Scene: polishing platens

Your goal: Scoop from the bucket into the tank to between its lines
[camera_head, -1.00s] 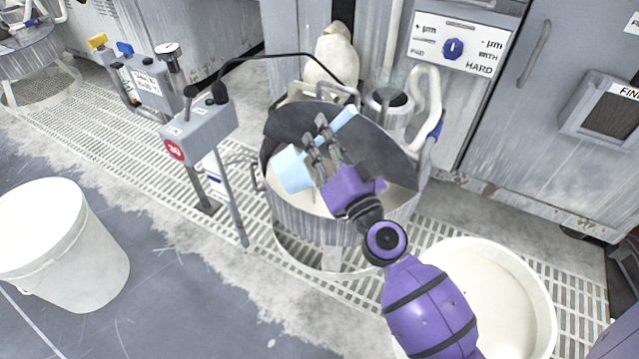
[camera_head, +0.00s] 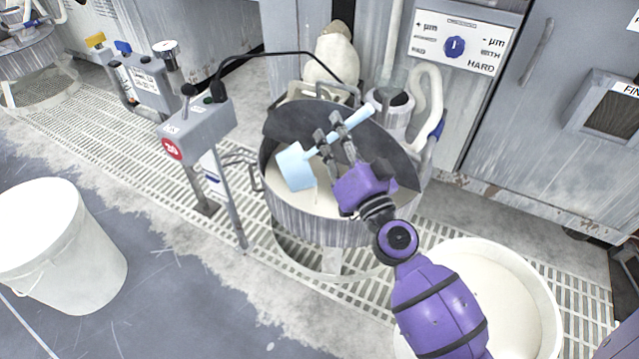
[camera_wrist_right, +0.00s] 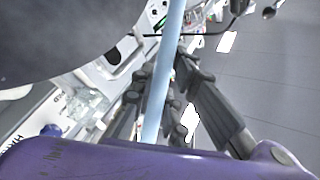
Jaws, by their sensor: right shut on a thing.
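A light-blue scoop (camera_head: 295,167) is held over the round metal tank (camera_head: 300,219) in the head view. My right gripper (camera_head: 335,140) is shut on its handle, which also shows in the right wrist view (camera_wrist_right: 166,80). The scoop's cup is tipped, and a thin pale trickle hangs below it. Pale liquid (camera_head: 315,199) shows in the tank; no level lines can be made out. A white bucket (camera_head: 549,290) with cream liquid stands at lower right, partly behind my right arm. My left gripper is not in view.
A lidded white bucket (camera_head: 60,245) stands at left on the grey floor. A control post (camera_head: 200,130) with a red label is left of the tank. A panel with a blue knob (camera_head: 454,46) is behind. Grating surrounds the tank.

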